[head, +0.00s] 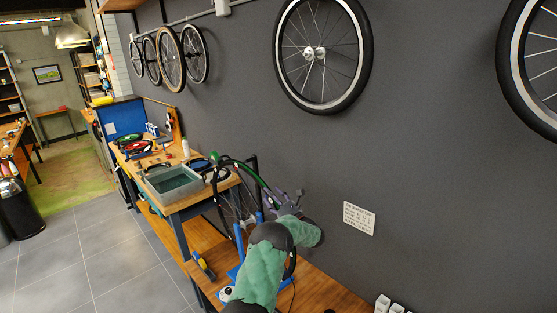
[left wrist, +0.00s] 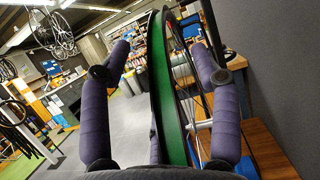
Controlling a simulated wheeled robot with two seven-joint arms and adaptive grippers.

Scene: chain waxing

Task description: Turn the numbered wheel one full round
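The wheel (head: 266,188) stands upright in a blue stand (head: 240,243) on the wooden bench, with a green band along its rim. In the left wrist view the green rim (left wrist: 170,100) runs upright between the two purple fingers. My left gripper (head: 287,201) is at the wheel's upper right side. It is open, with one finger on each side of the rim (left wrist: 157,42) and gaps showing between them. I cannot read any numbers on the wheel. My right gripper is not in view.
A grey tub (head: 148,187) sits on the bench left of the wheel. A yellow-handled tool (head: 203,266) is near the bench's front edge. A dark wall with a white notice (head: 359,218) rises close behind. Bare bench top (head: 322,290) shows at the lower right.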

